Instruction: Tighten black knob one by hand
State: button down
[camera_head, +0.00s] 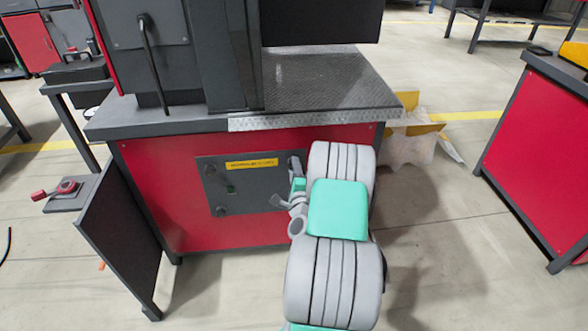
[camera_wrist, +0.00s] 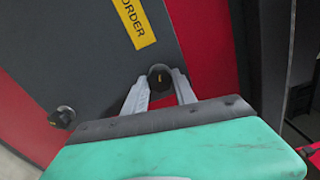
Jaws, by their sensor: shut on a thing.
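A black knob (camera_wrist: 160,77) with a small yellowish mark sits near a corner of the dark panel (camera_wrist: 85,60). My gripper (camera_wrist: 160,82) has its two grey fingers on either side of this knob, shut on it. In the head view my gripper (camera_head: 295,168) is at the upper right corner of the panel (camera_head: 243,199), and the held knob is mostly hidden there. A second black knob (camera_wrist: 62,117) stands free on the panel in the wrist view. Two more knobs show at the panel's left side, an upper one (camera_head: 210,170) and a lower one (camera_head: 221,211).
The panel has a yellow label (camera_head: 252,163) and sits on the red machine base (camera_head: 170,165). An open dark door (camera_head: 120,235) stands at the left. A red cabinet (camera_head: 535,150) is at the right. Torn cardboard (camera_head: 410,148) lies behind my arm.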

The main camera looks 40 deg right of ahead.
jog(key=shift+a+f, duration=0.1)
jog(key=c, duration=1)
grip_release()
jog(key=shift+s, duration=0.1)
jog(key=b+v, duration=0.2)
jog(key=v, duration=0.5)
jog(key=shift+s+a, duration=0.2)
